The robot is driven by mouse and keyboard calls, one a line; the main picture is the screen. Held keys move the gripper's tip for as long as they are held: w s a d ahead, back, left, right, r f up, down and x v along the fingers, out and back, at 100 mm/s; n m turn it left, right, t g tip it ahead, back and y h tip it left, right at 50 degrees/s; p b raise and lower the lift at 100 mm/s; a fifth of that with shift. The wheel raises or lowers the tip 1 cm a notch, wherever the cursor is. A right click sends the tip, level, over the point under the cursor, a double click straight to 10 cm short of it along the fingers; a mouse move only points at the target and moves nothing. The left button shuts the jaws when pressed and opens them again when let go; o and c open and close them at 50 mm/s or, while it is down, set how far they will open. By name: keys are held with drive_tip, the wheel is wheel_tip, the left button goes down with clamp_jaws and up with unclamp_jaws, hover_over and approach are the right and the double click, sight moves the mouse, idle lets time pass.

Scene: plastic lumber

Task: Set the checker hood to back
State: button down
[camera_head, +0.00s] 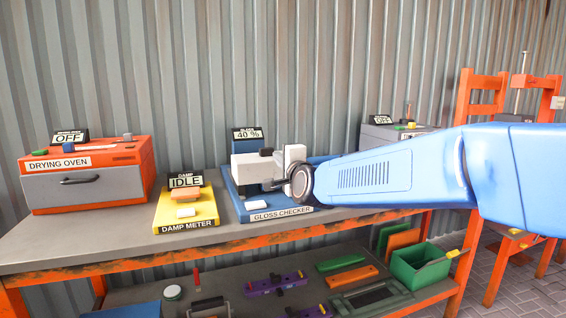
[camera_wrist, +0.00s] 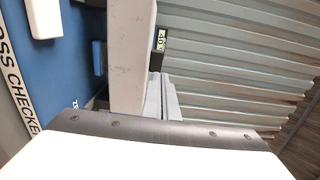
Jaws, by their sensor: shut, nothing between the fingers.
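The gloss checker has a blue base (camera_head: 232,203) labelled GLOSS CHECKER, and a light grey-white hood (camera_head: 248,168) stands over it. A black knob (camera_head: 266,152) shows at the hood's top. In the wrist view a pale upright part, apparently the hood (camera_wrist: 130,55), rises close in front of the camera beside the blue base (camera_wrist: 55,75). My gripper (camera_head: 276,184) is shut and empty, low at the hood's right front side. I cannot tell whether it touches the hood. My wrist hides part of the checker's right side.
The checker's display (camera_head: 247,134) reads 40 %. A white block (camera_head: 252,205) lies on the base front. The yellow damp meter (camera_head: 203,212) and orange drying oven (camera_head: 90,180) stand left. A grey device (camera_head: 378,134) stands behind my arm. The corrugated wall closes the back.

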sight(269, 150)
drive_tip(key=x, duration=0.7)
drive_tip(key=shift+w, duration=0.25)
drive_tip(key=shift+a, duration=0.1)
drive_tip(key=x, duration=1.9)
drive_tip(key=shift+w, duration=0.15)
drive_tip(key=shift+r, duration=0.15)
